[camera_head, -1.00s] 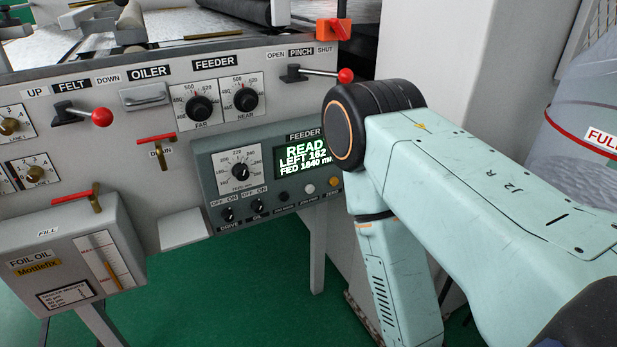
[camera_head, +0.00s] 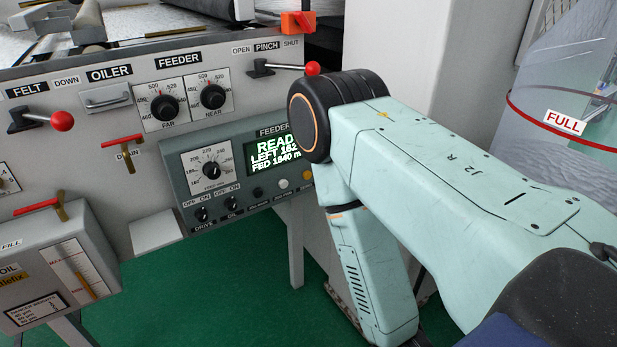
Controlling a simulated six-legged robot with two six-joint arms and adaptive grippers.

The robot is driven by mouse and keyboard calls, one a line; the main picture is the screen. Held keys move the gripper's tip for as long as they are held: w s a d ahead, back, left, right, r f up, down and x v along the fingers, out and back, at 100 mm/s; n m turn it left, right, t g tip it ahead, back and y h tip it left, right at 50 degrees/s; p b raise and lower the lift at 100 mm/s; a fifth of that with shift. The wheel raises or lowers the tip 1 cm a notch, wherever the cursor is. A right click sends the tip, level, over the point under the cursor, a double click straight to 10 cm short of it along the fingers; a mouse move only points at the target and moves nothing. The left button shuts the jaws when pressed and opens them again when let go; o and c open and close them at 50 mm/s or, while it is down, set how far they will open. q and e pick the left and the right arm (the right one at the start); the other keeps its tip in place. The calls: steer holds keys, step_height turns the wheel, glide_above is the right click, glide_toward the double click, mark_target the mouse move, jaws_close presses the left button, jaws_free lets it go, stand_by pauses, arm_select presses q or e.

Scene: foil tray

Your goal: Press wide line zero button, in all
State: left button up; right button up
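The feeder control box (camera_head: 185,178) is mounted on the machine front in the middle of the head view. Below the display are a dark button (camera_head: 257,193), a white button (camera_head: 282,184) and a yellow-orange button (camera_head: 307,174). Their small labels are too blurred to read, so I cannot tell which is the zero button. My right arm crosses in front of the box's right end. Neither gripper shows in the head view.
Dials (camera_head: 165,107), a red-knobbed felt lever (camera_head: 62,121) and a red-knobbed pinch lever (camera_head: 312,68) stick out of the panel. An oil tank (camera_head: 60,240) juts out at lower left. A clear container with a "FULL" tag (camera_head: 564,122) stands at right. Green floor (camera_head: 225,285) lies below.

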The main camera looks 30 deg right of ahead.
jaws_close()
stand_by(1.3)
